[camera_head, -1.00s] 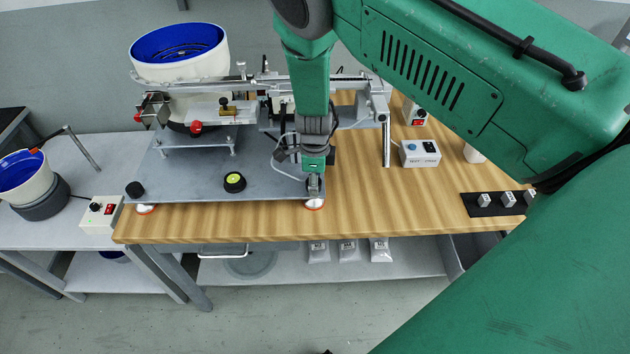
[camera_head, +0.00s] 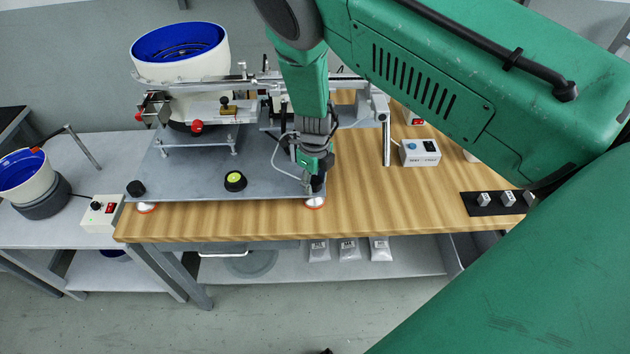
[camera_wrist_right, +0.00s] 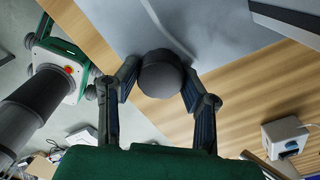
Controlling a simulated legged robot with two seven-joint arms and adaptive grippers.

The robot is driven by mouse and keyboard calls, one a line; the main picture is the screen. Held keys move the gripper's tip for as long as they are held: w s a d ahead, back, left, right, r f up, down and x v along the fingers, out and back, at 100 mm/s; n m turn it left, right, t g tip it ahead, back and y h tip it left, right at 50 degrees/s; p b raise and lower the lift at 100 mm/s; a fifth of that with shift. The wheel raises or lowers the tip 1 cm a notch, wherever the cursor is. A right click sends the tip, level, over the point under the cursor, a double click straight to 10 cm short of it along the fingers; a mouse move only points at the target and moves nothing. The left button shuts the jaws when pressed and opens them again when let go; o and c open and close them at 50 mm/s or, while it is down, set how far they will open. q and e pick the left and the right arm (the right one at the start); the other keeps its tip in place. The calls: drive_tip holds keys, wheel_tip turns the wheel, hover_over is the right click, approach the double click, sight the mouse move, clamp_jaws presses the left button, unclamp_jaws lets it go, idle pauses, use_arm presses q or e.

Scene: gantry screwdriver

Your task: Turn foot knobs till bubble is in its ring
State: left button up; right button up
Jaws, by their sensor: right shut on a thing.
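The grey machine plate (camera_head: 200,182) stands on the wooden table with a black foot knob (camera_head: 136,189) at its front left corner. A round bubble level (camera_head: 235,181) with a yellow-green face sits near the plate's front edge; the bubble is too small to place against its ring. My right gripper (camera_head: 316,185) is at the front right corner, over the white foot with an orange rim (camera_head: 314,203). In the right wrist view the fingers (camera_wrist_right: 162,85) are shut on the dark round knob (camera_wrist_right: 161,75), one on each side. My left gripper is not in view.
A blue-lined bowl feeder (camera_head: 180,50) and a rail assembly stand on the plate behind. A control box (camera_head: 420,153) and a black strip with small blocks (camera_head: 497,202) lie to the right. Bare wood (camera_head: 400,200) lies between.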

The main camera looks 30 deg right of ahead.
sight(312, 180)
drive_tip(key=shift+w+a, duration=0.15)
drive_tip(key=shift+w, duration=0.1)
drive_tip(key=o, duration=1.1)
drive_tip(key=shift+o, duration=0.2)
drive_tip(key=shift+w, duration=0.1)
drive_tip(key=shift+r, duration=0.55)
wheel_tip(312, 180, up, 11)
drive_tip(key=shift+f, duration=0.15)
